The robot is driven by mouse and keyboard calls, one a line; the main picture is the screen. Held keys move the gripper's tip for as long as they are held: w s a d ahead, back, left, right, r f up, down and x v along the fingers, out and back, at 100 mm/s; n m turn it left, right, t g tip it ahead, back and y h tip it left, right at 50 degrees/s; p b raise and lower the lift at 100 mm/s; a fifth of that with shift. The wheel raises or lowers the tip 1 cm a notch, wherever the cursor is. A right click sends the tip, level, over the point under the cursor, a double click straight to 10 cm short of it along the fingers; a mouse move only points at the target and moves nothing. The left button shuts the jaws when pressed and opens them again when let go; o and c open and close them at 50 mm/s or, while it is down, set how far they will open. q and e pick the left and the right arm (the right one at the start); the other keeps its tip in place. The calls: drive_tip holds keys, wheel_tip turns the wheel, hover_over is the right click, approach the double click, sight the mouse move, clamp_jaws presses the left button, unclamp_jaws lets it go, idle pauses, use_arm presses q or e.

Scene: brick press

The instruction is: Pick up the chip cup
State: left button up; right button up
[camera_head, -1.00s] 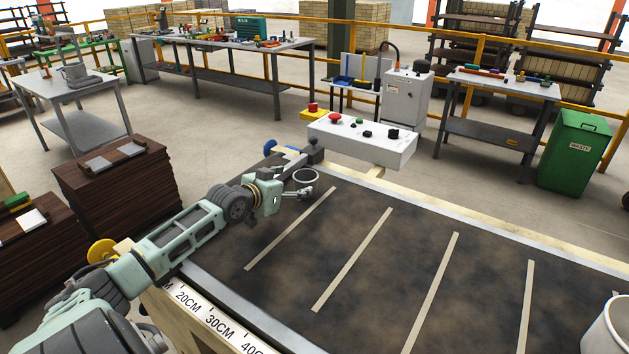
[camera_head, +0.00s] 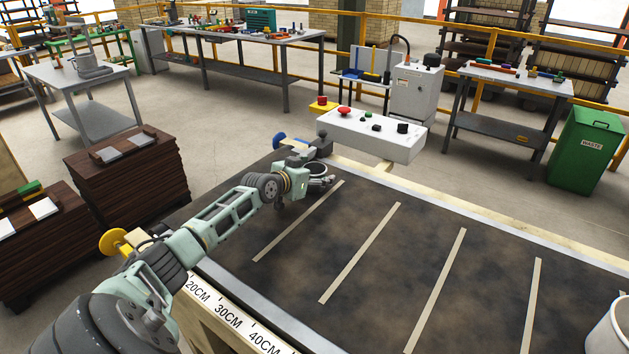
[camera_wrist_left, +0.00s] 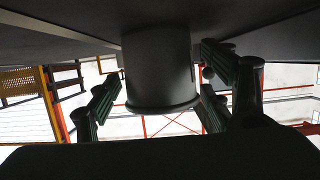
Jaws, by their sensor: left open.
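The chip cup, a grey cylinder with a round open rim (camera_head: 318,168), stands at the far left corner of the dark table, beside the blue-handled clamp. My left gripper (camera_head: 322,181) is at the cup, its arm reaching in from the left and hiding part of it. In the left wrist view the cup (camera_wrist_left: 158,65) appears dark and upside down, with its rim toward the bottom of the picture. The open fingers stand on either side of it, with gaps visible; whether any finger touches it I cannot tell. My right gripper is not in view.
The dark table (camera_head: 375,270) has pale strips and is mostly clear. A white control box (camera_head: 370,135) with knobs stands just behind the cup. A light bucket (camera_head: 608,328) is cut off at the lower right. A blue-handled clamp (camera_head: 298,146) sits close to the gripper.

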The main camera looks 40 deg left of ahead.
use_arm(q)
drive_tip(key=shift+c, duration=0.4)
drive_tip(key=shift+r, duration=0.1)
drive_tip(key=c, duration=1.2)
drive_tip(key=shift+c, duration=0.2)
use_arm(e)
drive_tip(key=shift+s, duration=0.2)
